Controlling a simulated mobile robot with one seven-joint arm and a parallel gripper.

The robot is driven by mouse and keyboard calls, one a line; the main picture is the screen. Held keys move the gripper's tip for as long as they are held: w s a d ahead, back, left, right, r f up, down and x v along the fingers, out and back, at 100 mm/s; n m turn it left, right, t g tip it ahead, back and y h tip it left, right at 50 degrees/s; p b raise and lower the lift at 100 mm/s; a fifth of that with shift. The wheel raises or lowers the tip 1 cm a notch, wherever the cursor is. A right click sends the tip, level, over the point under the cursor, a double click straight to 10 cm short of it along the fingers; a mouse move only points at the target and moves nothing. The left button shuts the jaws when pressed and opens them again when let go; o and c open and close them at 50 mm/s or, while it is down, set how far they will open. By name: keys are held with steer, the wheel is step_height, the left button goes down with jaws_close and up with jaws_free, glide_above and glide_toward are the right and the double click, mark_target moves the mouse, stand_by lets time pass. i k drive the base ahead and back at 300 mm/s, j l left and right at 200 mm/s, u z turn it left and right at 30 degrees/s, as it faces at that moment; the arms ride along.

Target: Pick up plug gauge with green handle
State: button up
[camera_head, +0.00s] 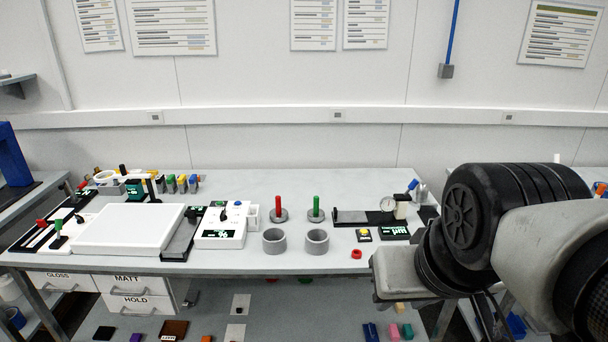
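The plug gauge with the green handle (316,209) stands upright on the bench, its grey round base down and its green handle up. A similar plug gauge with a red handle (278,209) stands just to its left. Two grey rings, a left ring (274,241) and a right ring (316,242), sit in front of the gauges. My arm reaches in from the right, apart from the gauges. My gripper's fingers do not show.
A white control box (220,226) and a white panel (128,229) lie to the left. A dark fixture with a dial (388,205) stands to the right. Bench behind the gauges is clear.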

mark_target(315, 215)
steer(key=i+j+u, duration=0.1)
steer(key=i+u, duration=0.15)
steer(key=i, duration=0.3)
steer(key=i+u, duration=0.3)
steer(key=i, duration=0.25)
